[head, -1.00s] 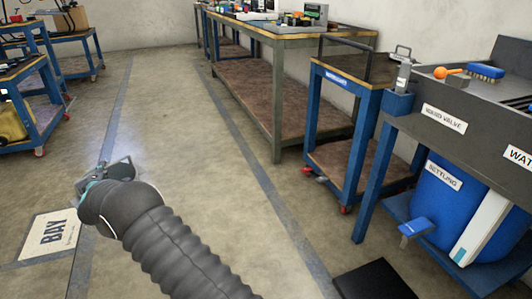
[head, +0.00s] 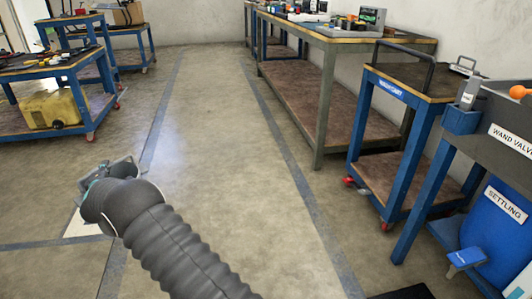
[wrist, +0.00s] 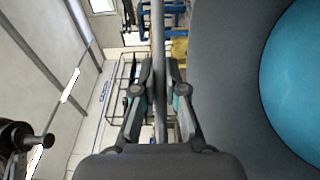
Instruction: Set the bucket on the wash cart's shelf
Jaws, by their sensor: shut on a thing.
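My gripper (head: 120,167) is out over the floor at the left in the head view, well away from the wash cart. In the wrist view its fingers (wrist: 155,95) are shut on a thin grey bar (wrist: 158,40), which looks like the bucket's handle. A big dark grey surface with a teal disc (wrist: 295,80) fills the right of that view; I cannot tell whether it is the bucket. No bucket body is clear in the head view, where my arm hides part of the scene. The wash cart (head: 391,88) stands at the right, with a bare brown lower shelf (head: 405,182).
A long workbench (head: 335,35) stands behind the wash cart. A sink stand with a blue settling barrel (head: 500,235) is at the right front. Blue carts, one with a yellow container (head: 52,108), are at the left. The middle floor aisle (head: 220,130) is clear.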

